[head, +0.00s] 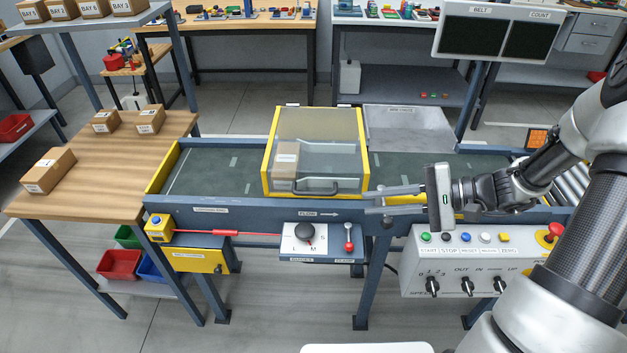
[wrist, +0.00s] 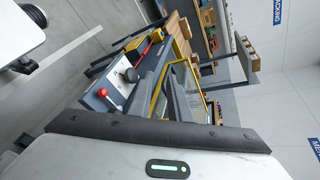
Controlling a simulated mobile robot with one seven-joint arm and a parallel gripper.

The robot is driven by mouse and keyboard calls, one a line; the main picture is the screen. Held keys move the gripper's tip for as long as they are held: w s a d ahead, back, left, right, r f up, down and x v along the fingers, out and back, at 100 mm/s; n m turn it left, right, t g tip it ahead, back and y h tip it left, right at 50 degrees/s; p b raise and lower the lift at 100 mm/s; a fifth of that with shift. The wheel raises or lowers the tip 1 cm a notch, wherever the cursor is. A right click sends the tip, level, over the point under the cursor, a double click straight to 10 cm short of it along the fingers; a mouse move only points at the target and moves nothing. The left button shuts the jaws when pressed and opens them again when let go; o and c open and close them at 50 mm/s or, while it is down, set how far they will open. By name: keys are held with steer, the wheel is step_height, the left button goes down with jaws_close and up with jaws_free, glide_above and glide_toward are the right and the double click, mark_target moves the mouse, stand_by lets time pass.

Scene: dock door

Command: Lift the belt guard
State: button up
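The belt guard (head: 318,130) is a clear cover with a yellow frame, standing closed over the green conveyor belt. Its dark handle (head: 316,190) is low on the front face. A cardboard box (head: 286,160) shows through the guard on its left side. My gripper (head: 368,202) points left, just right of the guard's front right corner and near the handle's height. Its two fingers are apart, with nothing seen between them. In the wrist view the fingers reach toward the guard's yellow frame, and the handle cannot be made out there.
A control panel (head: 480,262) with buttons and knobs hangs below my gripper. A selector box (head: 307,240) with a red lever is on the conveyor front. A wooden table (head: 95,185) with several boxes stands left. A grey tray (head: 408,130) lies behind the belt.

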mark_target(318, 194)
steer(key=shift+w+d+f+m+t+y, duration=0.4)
steer(key=shift+w+d+f+m+t, duration=0.4)
steer(key=shift+d+t, duration=0.15)
steer(key=x, duration=0.8)
steer(key=b+x, duration=0.1)
steer(key=x, duration=0.8)
steer(key=shift+w+a+r, duration=0.15)
steer(key=shift+w+a, duration=0.05)
steer(key=shift+w, duration=0.1)
steer(key=shift+c, duration=0.4)
jaws_close()
